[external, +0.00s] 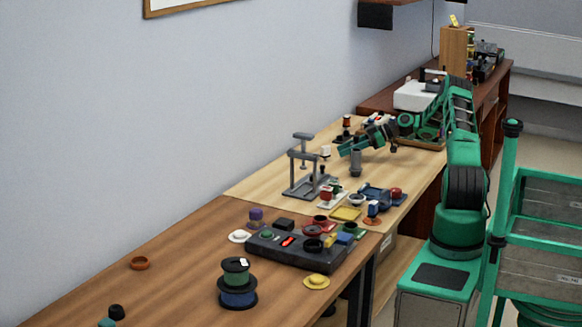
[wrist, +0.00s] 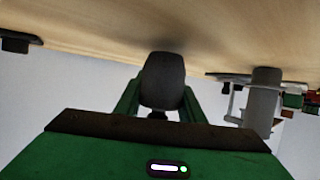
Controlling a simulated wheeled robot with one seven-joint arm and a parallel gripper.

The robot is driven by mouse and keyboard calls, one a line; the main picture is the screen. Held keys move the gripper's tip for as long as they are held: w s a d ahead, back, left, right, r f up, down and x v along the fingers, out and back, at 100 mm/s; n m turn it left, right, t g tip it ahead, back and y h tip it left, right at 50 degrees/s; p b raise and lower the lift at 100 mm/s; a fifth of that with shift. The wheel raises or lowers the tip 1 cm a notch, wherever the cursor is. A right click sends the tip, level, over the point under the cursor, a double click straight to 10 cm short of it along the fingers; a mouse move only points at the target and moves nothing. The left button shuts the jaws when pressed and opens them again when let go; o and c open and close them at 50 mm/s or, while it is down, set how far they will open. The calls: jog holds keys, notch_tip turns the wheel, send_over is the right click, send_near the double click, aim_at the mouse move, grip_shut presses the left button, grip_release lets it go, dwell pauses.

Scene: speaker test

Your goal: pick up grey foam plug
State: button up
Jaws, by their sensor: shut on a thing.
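The grey foam plug (wrist: 163,82) is a dark grey, rounded piece between the two green fingers of my gripper (wrist: 160,98) in the wrist view. My gripper is shut on it. In the external view my gripper (external: 347,149) reaches left, low over the pale wooden table. The plug shows there as a grey upright cylinder (external: 356,164) at the fingers. I cannot tell whether its lower end touches the table.
A grey press stand (external: 303,170) stands left of my gripper. Several small parts, including a yellow tray (external: 345,214) and a blue piece (external: 374,196), lie in front. A dark control box (external: 290,250) sits on the brown table. Pale wood (external: 255,190) left of the stand is clear.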

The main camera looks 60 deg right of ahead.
jog(key=r, duration=0.3)
jog(key=shift+a+r, duration=0.2)
jog(key=shift+r, duration=0.1)
jog(key=a+r, duration=0.6)
jog(key=a, duration=0.5)
jog(key=shift+w+a+r, duration=0.15)
jog(key=shift+w+r, duration=0.05)
jog(key=shift+r, duration=0.05)
